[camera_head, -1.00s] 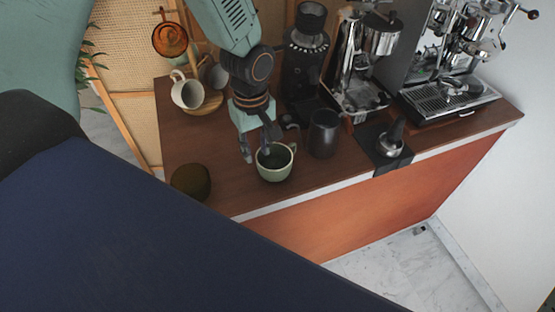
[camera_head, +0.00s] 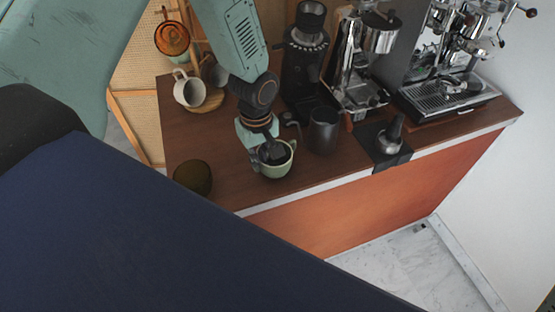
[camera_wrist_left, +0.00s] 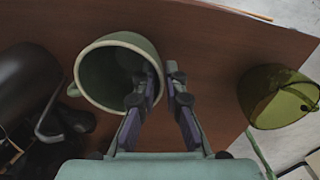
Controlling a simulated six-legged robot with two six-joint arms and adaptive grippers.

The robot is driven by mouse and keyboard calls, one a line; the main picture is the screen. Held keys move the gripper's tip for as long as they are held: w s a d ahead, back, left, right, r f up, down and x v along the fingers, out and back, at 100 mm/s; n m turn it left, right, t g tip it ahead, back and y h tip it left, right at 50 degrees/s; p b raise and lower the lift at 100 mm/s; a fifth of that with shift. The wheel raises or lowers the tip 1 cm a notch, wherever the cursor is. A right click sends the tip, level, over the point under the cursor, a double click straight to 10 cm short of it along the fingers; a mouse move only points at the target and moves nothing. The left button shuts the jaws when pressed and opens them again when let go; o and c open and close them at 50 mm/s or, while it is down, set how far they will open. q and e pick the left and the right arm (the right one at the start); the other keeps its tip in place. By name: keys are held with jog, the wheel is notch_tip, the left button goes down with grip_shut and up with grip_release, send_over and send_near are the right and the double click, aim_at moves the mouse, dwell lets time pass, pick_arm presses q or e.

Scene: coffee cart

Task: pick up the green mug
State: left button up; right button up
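The green mug (camera_head: 277,168) stands on the brown counter near its front edge, handle toward the back right. It also shows in the left wrist view (camera_wrist_left: 92,82), open side facing the camera. My left gripper (camera_head: 265,155) reaches down to its left rim. In the left wrist view my left gripper (camera_wrist_left: 161,76) has one finger inside the mug and one outside, with the wall between them. The fingers are close together and appear shut on the wall; exact contact is hard to see. My right gripper is not in view.
An olive-green cup (camera_head: 192,178) stands left of the mug, and a dark pitcher (camera_head: 323,131) stands to its right. A white mug (camera_head: 188,90) is on a round wooden board behind left. A grinder (camera_head: 305,60) and espresso machines line the back. The counter's front edge is close.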

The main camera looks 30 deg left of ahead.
pick_arm(q)
grip_shut()
jog(key=shift+a+f, duration=0.1)
jog(key=shift+w, duration=0.1)
jog(key=shift+r, duration=0.6)
notch_tip(320, 180, up, 17)
dwell(0.5)
dwell(0.8)
